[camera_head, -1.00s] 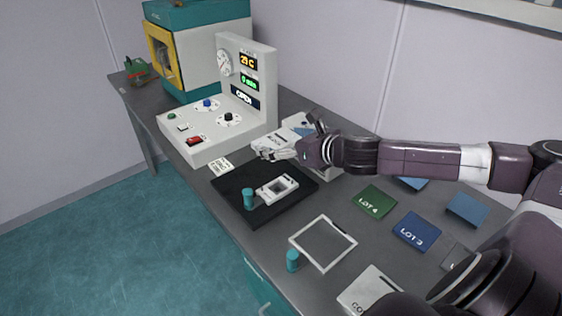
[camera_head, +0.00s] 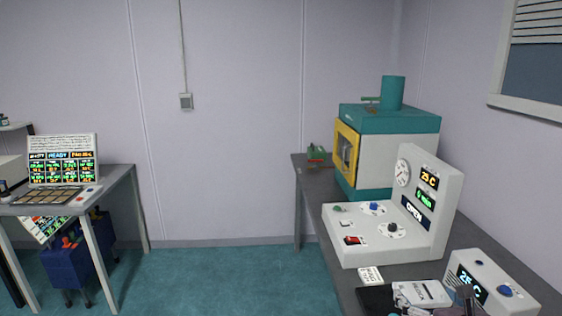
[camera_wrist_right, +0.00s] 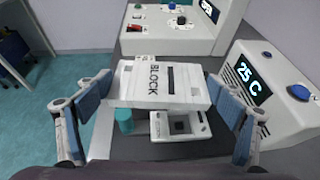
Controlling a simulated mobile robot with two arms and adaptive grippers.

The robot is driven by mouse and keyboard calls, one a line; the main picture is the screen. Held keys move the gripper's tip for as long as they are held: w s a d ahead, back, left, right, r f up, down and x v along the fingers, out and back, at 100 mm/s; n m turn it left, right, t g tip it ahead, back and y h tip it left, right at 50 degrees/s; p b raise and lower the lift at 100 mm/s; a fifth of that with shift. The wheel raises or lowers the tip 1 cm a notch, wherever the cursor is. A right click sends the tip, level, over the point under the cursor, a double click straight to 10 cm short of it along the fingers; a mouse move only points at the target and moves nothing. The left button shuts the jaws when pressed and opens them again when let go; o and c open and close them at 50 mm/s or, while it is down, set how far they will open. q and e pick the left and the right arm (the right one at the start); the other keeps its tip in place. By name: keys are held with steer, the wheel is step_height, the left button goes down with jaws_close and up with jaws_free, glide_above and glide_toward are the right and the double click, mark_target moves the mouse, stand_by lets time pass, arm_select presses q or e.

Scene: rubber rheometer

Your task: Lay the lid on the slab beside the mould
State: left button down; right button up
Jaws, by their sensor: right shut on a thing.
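My right gripper (camera_wrist_right: 160,92) is shut on a flat white plate marked BLOCK (camera_wrist_right: 158,72), which I take to be the lid; its blue pads sit at the plate's two sides. In the head view the right gripper (camera_head: 466,297) and the plate (camera_head: 420,293) show at the bottom edge, partly cut off. In the wrist view the mould (camera_wrist_right: 182,124), pale with a dark window, is partly hidden behind the plate. A corner of the black slab (camera_head: 374,300) shows in the head view. My left gripper is not in view.
A white control panel (camera_head: 385,246) reading OPEN stands behind, and a white unit reading 25 C (camera_head: 490,280) stands close to the right. A small card (camera_head: 370,275) lies at the bench edge. A teal and yellow oven (camera_head: 390,150) is farther back. Open floor is on the left.

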steer(key=shift+m+h, duration=0.7)
steer(key=shift+h, duration=0.1)
steer(key=a, duration=0.1)
steer(key=a+f, duration=0.1)
steer(key=a, duration=0.1)
steer(key=s+a, duration=0.1)
steer(key=a, duration=0.1)
steer(key=shift+s+f, duration=0.1)
steer(key=shift+f, duration=0.3)
steer(key=s+a+r+m+g+h, duration=0.2)
steer(key=s+a+m+h, duration=0.2)
steer(key=s, duration=0.4)
steer(key=s+a+r+m+g+h, duration=0.3)
steer(key=s+a+m+h, duration=0.1)
steer(key=s, duration=0.4)
steer(key=shift+s+a+r+m+h, duration=0.25)
steer(key=shift+a+m+h, duration=0.2)
steer(key=shift+a, duration=0.5)
